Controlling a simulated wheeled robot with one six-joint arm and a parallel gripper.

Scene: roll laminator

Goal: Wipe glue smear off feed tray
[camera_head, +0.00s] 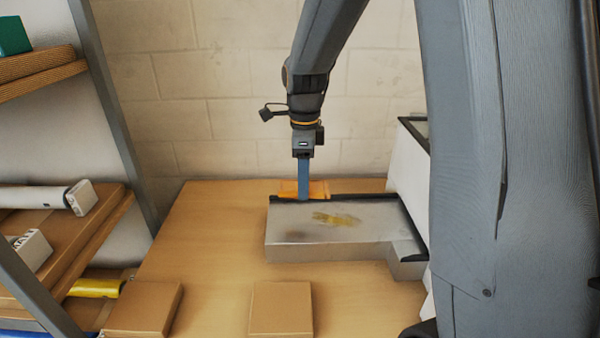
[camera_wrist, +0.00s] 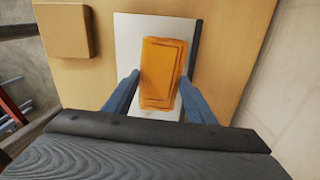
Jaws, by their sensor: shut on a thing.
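The feed tray (camera_head: 300,245) is a grey metal block-shaped tray on the table, joined to the laminator at its right. A yellow-brown glue smear (camera_head: 337,219) lies on its top, with a fainter dark patch to its left. My gripper (camera_head: 303,193) is at the tray's back left edge, pointing down. It is shut on an orange cloth or pad (camera_head: 318,188), which also shows between the two blue fingers in the wrist view (camera_wrist: 163,73). In that view the pad covers part of the pale tray (camera_wrist: 127,45), and the smear is not visible. I cannot tell whether the pad touches the tray.
The laminator (camera_head: 412,170) stands right of the tray, partly hidden by my arm. Two cardboard boxes (camera_head: 281,308) (camera_head: 143,308) sit at the table's front. A shelf rack (camera_head: 120,130) with rolls and boxes stands at left. The table (camera_head: 205,230) is clear left of the tray.

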